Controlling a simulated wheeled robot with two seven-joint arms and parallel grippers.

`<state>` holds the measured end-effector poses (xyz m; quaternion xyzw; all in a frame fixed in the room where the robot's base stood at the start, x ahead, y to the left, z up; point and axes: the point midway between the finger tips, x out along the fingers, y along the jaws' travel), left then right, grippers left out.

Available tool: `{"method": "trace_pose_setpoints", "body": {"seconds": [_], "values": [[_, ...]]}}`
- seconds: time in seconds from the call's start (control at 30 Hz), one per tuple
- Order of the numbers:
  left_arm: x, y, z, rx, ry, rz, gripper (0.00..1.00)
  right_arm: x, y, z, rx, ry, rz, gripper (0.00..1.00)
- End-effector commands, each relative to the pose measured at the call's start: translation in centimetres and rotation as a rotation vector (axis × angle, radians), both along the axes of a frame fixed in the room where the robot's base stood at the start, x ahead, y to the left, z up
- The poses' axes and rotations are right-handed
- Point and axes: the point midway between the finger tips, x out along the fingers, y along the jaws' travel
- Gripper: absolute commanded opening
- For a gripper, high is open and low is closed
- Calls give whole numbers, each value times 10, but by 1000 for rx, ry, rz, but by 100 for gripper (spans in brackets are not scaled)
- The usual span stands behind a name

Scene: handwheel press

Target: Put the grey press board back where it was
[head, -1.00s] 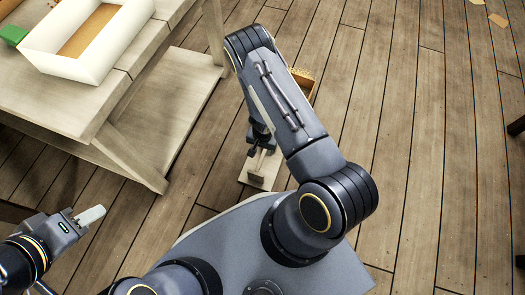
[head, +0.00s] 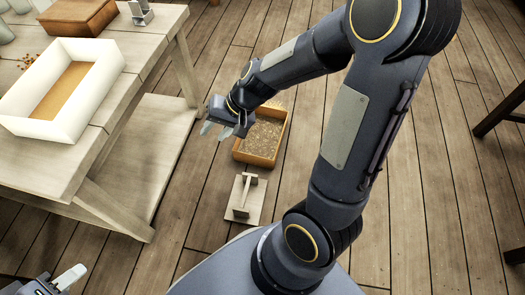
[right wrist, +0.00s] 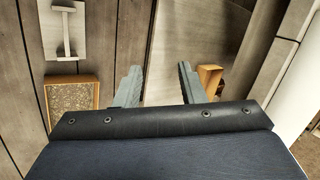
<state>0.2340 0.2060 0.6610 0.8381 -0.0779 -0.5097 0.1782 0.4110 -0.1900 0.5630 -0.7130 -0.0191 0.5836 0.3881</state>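A pale grey board with an upright bar handle, taken as the press board (head: 242,212), lies flat on the floor in the head view. It also shows at the top left of the right wrist view (right wrist: 63,50). My right gripper (head: 219,130) is beyond the board, above the near-left side of an open box. Its two fingers stand apart with nothing between them in the right wrist view (right wrist: 158,84). My left gripper (head: 70,277) is at the bottom left of the head view, partly cut off; its finger gap is unclear.
A wooden box (head: 238,157) with grainy contents stands on the floor just beyond the board. The table (head: 120,62) at left bears a white tray (head: 98,85) and a brown box (head: 78,28). A low shelf (head: 150,130) is under it. The floor on the right is mostly clear.

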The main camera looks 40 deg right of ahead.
Motion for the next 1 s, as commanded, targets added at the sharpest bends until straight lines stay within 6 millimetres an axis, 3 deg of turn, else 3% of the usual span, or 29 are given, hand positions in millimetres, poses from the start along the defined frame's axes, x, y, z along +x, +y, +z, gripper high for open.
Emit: {"method": "trace_pose_setpoints", "body": {"seconds": [0.03,0.2,0.4,0.5,0.67,1.0], "values": [[0,0,0,0,0,0,36,-16,0,28,1,-54,34,36],[0,0,0,0,0,0,36,-79,0,82,-65,-179,159,36],[0,0,0,0,0,0,36,-145,-7,101,-215,-274,247,36],[0,0,0,0,0,0,36,-164,-12,100,-279,-297,263,36],[0,0,0,0,0,0,36,-177,-16,98,-328,-308,270,36],[0,0,3,0,0,0,36,-177,-16,101,-330,-308,270,36]]}}
